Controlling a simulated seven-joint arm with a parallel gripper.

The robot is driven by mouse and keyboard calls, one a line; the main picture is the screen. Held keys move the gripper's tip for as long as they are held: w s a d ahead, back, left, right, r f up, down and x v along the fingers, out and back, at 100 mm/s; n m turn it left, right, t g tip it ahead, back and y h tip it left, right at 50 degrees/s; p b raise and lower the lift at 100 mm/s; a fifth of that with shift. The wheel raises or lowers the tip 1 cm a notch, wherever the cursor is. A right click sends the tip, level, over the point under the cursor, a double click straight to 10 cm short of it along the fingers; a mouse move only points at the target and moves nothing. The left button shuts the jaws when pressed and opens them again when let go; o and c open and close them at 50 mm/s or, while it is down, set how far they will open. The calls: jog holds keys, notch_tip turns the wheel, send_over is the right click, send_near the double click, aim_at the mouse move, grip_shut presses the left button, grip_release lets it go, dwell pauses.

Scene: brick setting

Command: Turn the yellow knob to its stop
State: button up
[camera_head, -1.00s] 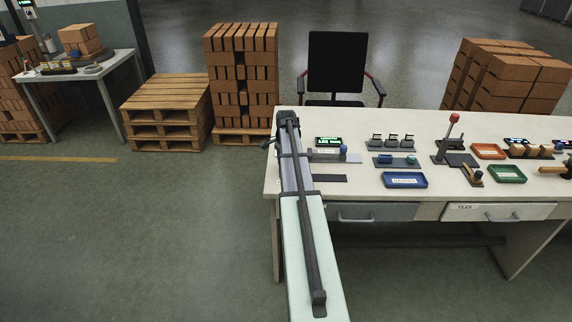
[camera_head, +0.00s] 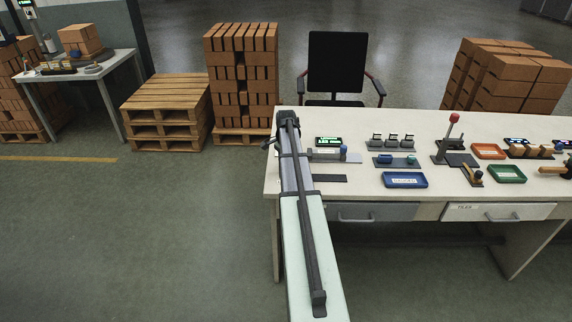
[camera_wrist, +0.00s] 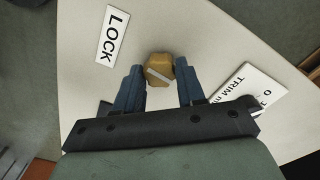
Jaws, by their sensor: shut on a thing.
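The yellow knob (camera_wrist: 158,76) shows in the wrist view as a faceted, brownish-yellow cap with a pale line running diagonally across its top. My gripper (camera_wrist: 160,85) has its two dark blue fingers on either side of the knob and is shut on it. A white plate marked LOCK (camera_wrist: 113,35) lies to the left of the knob, and a white plate marked TRIM (camera_wrist: 247,92) lies to the right. In the head view my arm reaches over the left end of the table and hides the knob.
The pale table (camera_head: 350,187) carries a blue tray (camera_head: 405,180), a green tray (camera_head: 507,174), an orange tray (camera_head: 488,151) and a red-topped lever (camera_head: 453,120) to the right of my arm. A black chair (camera_head: 338,62) stands behind. Open floor lies to the left.

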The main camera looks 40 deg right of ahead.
jog(key=n, duration=1.8)
jog(key=shift+n, duration=0.3)
dwell(0.3)
jog(key=o, duration=1)
jog(key=shift+o, duration=0.2)
